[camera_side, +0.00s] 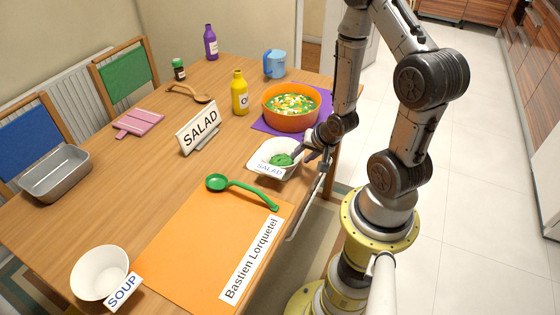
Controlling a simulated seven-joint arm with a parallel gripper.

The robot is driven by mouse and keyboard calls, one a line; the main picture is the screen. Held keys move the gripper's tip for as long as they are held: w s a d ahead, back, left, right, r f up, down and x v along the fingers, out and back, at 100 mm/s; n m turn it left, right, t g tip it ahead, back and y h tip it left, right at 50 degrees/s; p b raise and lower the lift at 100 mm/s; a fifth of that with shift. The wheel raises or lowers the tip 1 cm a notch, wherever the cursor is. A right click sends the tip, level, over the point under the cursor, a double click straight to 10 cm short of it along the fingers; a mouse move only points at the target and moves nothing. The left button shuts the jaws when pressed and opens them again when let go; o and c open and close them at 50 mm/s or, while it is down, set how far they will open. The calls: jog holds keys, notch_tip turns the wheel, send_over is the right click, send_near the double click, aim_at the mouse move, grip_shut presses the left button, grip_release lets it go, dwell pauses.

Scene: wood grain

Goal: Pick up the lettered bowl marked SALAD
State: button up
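The white bowl marked SALAD (262,153) stands upright on the wooden table, near its right edge. Its label faces the front, and a green item (283,159) shows inside it. My gripper (306,150) is at the bowl's right side, close to the rim. The fingers are small and partly hidden, so I cannot tell whether they touch the rim or are open or shut. A second white bowl, marked SOUP (98,268), stands at the front left of the table.
A standing SALAD sign (198,132) is left of the bowl. An orange bowl (290,120) of food sits behind it on a purple mat (262,125). A green ladle (240,188) lies in front, over an orange mat (190,240). A yellow bottle (239,95) stands behind.

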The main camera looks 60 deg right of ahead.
jog(key=shift+x, duration=0.75)
jog(key=shift+c, duration=0.2)
grip_shut()
dwell(0.7)
